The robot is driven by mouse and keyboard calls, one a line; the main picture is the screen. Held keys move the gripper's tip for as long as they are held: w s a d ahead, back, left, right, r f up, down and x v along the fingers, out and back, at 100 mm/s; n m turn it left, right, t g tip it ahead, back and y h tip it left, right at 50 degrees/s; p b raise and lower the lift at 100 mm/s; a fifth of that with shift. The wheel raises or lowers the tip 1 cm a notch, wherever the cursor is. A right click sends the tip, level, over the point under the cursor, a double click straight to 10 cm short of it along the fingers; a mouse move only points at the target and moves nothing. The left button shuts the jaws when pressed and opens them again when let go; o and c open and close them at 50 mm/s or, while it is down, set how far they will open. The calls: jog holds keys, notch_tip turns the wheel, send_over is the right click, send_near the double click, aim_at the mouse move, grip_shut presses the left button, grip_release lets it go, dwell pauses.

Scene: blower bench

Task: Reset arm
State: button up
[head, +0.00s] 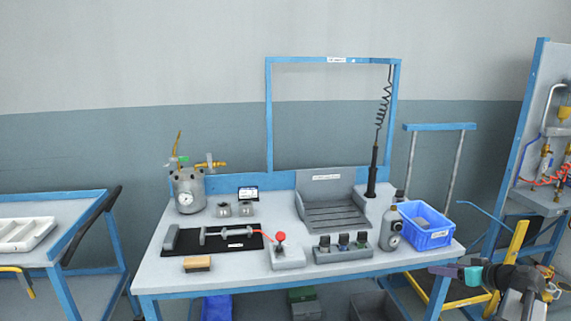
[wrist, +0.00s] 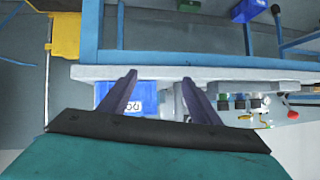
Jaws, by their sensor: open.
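My gripper (head: 456,271) is at the lower right in the head view, by the right front corner of the bench (head: 190,280). Its two dark fingers (wrist: 157,84) are spread apart with nothing between them in the wrist view. Behind the fingers, the wrist view shows the bench edge (wrist: 220,73) and part of the blue bin (wrist: 148,98). The blue bin (head: 428,238) stands at the right end of the bench in the head view.
A black mat with a metal tool (head: 212,238), a red-knobbed box (head: 286,252), a grey stepped tray (head: 333,212) and a pressure pot (head: 187,190) stand on the bench. A cart (head: 60,250) is at left. A yellow-framed trolley (head: 516,245) and a panel (head: 545,130) are at right.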

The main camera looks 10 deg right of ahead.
jog(key=w+a+f+g+y+p, duration=0.1)
jog(key=a+f+g+y, duration=0.15)
jog(key=a+f, duration=0.85)
jog(key=w+a+f+g+y, duration=0.1)
jog(key=w+a+f+g, duration=0.15)
jog(key=a+f, duration=0.85)
jog(key=s+a+f+g+p, duration=0.1)
jog(key=s+a+f+g, duration=0.25)
jog(key=a+f, duration=0.35)
jog(key=s+a+f+g, duration=0.2)
jog(key=s+a+f, duration=0.25)
jog(key=a, duration=0.45)
jog(key=s+a+f+g+h+p, duration=0.1)
jog(key=s+a+f, duration=0.4)
jog(key=s, duration=0.6)
jog(key=s+a+f+g+h+p, duration=0.1)
jog(key=s+a+f+g+h, duration=0.3)
jog(key=s, duration=0.7)
jog(key=a+f+g, duration=0.1)
jog(key=a, duration=0.1)
jog(key=shift+s+a+f+n+g, duration=0.3)
jog(key=shift+s+f+g, duration=0.05)
jog(key=shift+f, duration=0.05)
